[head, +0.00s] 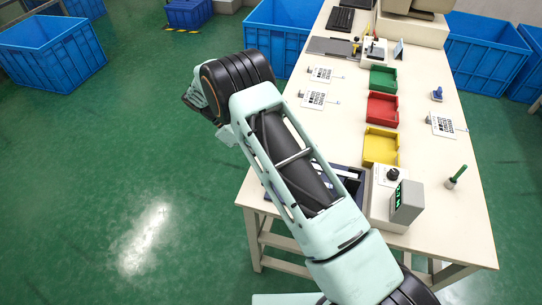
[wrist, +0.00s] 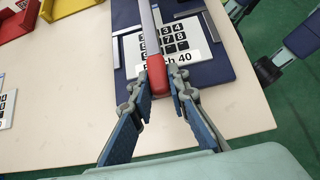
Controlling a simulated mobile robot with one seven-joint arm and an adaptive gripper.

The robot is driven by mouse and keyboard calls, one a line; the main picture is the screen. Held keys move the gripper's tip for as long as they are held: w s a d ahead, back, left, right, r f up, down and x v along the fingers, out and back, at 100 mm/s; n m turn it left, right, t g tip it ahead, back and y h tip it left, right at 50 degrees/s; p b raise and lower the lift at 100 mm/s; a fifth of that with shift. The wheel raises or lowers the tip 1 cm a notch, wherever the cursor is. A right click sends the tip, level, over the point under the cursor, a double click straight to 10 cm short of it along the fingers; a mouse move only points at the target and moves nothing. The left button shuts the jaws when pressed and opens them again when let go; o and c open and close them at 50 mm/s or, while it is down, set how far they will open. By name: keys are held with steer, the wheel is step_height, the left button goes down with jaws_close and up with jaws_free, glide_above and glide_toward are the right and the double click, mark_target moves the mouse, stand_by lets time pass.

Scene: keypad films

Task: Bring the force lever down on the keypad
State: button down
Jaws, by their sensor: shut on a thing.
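In the wrist view, the force lever (wrist: 147,23) is a grey bar with a red grip (wrist: 157,76) at its near end. My gripper (wrist: 158,88) has its two fingers on either side of the red grip, shut on it. The keypad (wrist: 168,40), a white plate with black number keys and a partly covered label, lies on a dark blue base (wrist: 210,70). The lever crosses over its left part. I cannot tell whether the lever touches the keypad. In the head view my arm hides the gripper and lever; part of the dark base (head: 349,180) shows beside it.
Yellow (head: 381,147), red (head: 382,108) and green (head: 383,78) trays line the table (head: 455,215). A box with a green display (head: 407,202) stands right of my arm. Several printed films lie about. A green-handled tool (head: 457,175) stands at the right. Blue crates (head: 283,38) surround the table.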

steer(key=c, duration=1.8)
jaws_free()
steer(key=shift+f, duration=0.25)
steer(key=shift+c, duration=0.2)
steer(key=shift+r, duration=0.15)
steer(key=v, duration=1.1)
steer(key=shift+a+r, duration=0.25)
steer(key=shift+a, duration=0.05)
steer(key=shift+w, duration=0.1)
